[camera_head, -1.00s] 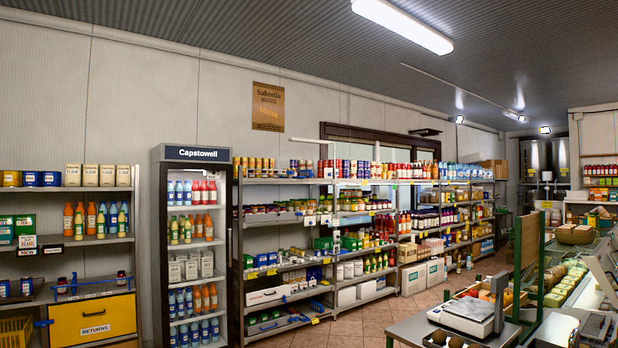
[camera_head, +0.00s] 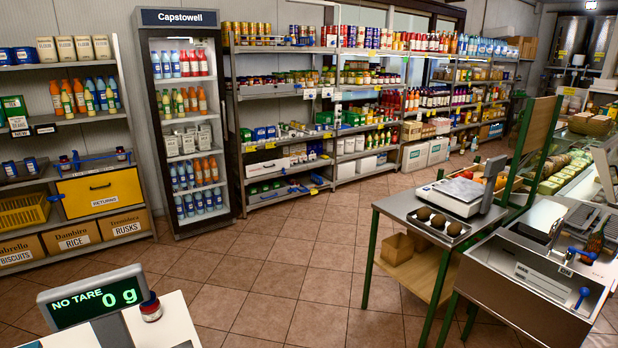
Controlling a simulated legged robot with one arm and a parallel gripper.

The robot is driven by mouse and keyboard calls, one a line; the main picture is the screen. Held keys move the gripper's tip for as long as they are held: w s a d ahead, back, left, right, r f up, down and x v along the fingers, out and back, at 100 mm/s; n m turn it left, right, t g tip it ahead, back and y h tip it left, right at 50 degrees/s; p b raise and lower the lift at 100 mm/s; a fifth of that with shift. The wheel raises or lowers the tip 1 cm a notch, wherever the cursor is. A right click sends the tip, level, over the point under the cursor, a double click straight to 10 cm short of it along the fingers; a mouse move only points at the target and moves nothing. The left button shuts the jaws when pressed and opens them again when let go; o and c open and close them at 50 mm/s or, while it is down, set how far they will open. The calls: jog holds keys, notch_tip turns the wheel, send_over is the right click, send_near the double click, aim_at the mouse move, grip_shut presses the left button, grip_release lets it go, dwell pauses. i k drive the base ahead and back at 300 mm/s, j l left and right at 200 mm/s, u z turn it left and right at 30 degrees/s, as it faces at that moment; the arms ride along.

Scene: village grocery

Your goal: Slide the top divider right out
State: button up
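I cannot tell for certain which part is the top divider. On the left shelf unit, a thin blue bar (camera_head: 98,159) runs along the shelf above the yellow returns drawer (camera_head: 101,192), with small dark jars beside it. On the shelving right of the fridge, small blue pieces (camera_head: 300,187) show on the lowest shelf. A small blue piece (camera_head: 297,41) also shows in a gap on the top shelf. These are far off and small. My gripper is not in view.
A drinks fridge (camera_head: 187,120) stands between the shelf units. A white counter with a scale display (camera_head: 95,297) and a small jar (camera_head: 150,307) is close at the lower left. A metal table with a scale (camera_head: 455,197) stands right. The tiled floor (camera_head: 290,255) between is clear.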

aim_at(308, 41)
jog(key=i+l+u, duration=0.3)
jog(key=i+l, duration=0.95)
jog(key=i, duration=0.2)
jog(key=i+j+u, duration=0.1)
jog(key=i+u, duration=0.25)
jog(key=i, duration=0.55)
jog(key=i+l+u, duration=0.15)
jog(key=i+u, duration=0.2)
jog(key=i, duration=0.5)
jog(key=i+z, duration=0.2)
jog(key=i, duration=0.7)
jog(key=i+j+z, duration=0.15)
jog(key=i, duration=0.75)
jog(key=i+l+z, duration=0.15)
jog(key=i+z, duration=0.15)
jog(key=i, duration=0.55)
jog(key=i+z, duration=0.25)
jog(key=i, duration=0.6)
